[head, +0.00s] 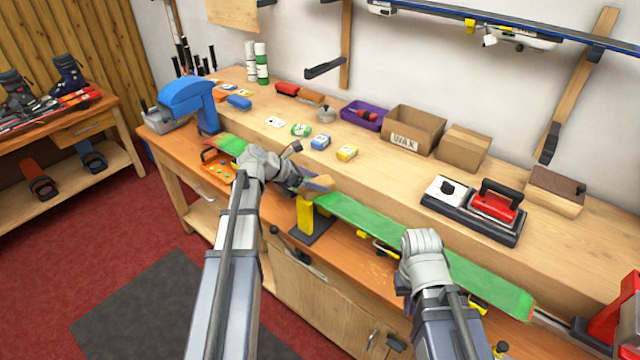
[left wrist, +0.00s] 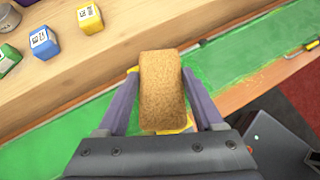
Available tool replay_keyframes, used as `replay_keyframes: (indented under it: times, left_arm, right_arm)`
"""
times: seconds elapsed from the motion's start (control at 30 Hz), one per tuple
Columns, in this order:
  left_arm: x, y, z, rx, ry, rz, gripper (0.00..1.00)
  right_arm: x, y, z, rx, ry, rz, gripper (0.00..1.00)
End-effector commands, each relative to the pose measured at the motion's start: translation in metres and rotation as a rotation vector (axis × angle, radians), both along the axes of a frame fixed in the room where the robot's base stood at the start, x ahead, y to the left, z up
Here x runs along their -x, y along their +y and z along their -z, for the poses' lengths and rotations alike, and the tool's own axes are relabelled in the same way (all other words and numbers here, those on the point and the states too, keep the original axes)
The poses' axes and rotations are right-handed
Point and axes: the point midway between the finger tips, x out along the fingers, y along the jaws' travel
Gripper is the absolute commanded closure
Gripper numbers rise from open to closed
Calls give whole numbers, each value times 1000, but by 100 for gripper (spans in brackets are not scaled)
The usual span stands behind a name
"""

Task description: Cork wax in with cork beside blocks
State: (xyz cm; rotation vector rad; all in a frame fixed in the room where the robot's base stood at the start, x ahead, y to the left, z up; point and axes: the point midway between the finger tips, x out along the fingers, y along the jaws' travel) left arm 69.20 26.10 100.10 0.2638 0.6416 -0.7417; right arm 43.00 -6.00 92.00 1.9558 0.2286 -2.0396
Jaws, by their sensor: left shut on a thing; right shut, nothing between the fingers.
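The cork (left wrist: 162,92) is a brown block between the fingers of my left gripper (left wrist: 160,105), which is shut on it. In the head view the cork (head: 318,183) is over the green ski base (head: 385,225), near the yellow support. Whether it touches the base I cannot tell. The ski base also shows in the left wrist view (left wrist: 240,65), with lighter smears on it. The blue wax block (head: 320,142) and the yellow wax block (head: 346,153) stand on the raised shelf behind. My right gripper (head: 423,245) is over the ski, its fingers hidden behind the wrist.
A box marked WAX (head: 412,130), a purple tray (head: 362,118) and a waxing iron (head: 494,203) are on the shelf. A blue vise-like machine (head: 190,100) stands at the left end.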

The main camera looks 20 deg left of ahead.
Motion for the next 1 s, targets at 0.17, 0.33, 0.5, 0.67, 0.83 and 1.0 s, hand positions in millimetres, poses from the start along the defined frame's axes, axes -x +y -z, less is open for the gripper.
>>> replay_keyframes:
  times: [0.17,0.33,0.5,0.67,0.83,1.0]
  left_arm:
    - [-1,3,1,-4,1,-1,100]
    - [-5,12,0,-4,1,-1,100]
    - [-11,27,-1,-4,0,-2,100]
    - [-12,33,-2,-2,0,0,100]
    - [-12,34,-1,-2,0,0,100]
    - [-16,42,-1,-1,0,-1,100]
  right_arm:
    - [0,0,0,0,0,0,100]
    - [0,0,-1,0,0,0,100]
    - [0,0,-2,0,0,0,100]
    - [0,0,-2,0,0,0,100]
    - [0,0,-2,0,0,0,100]
    - [0,0,-1,0,0,0,100]
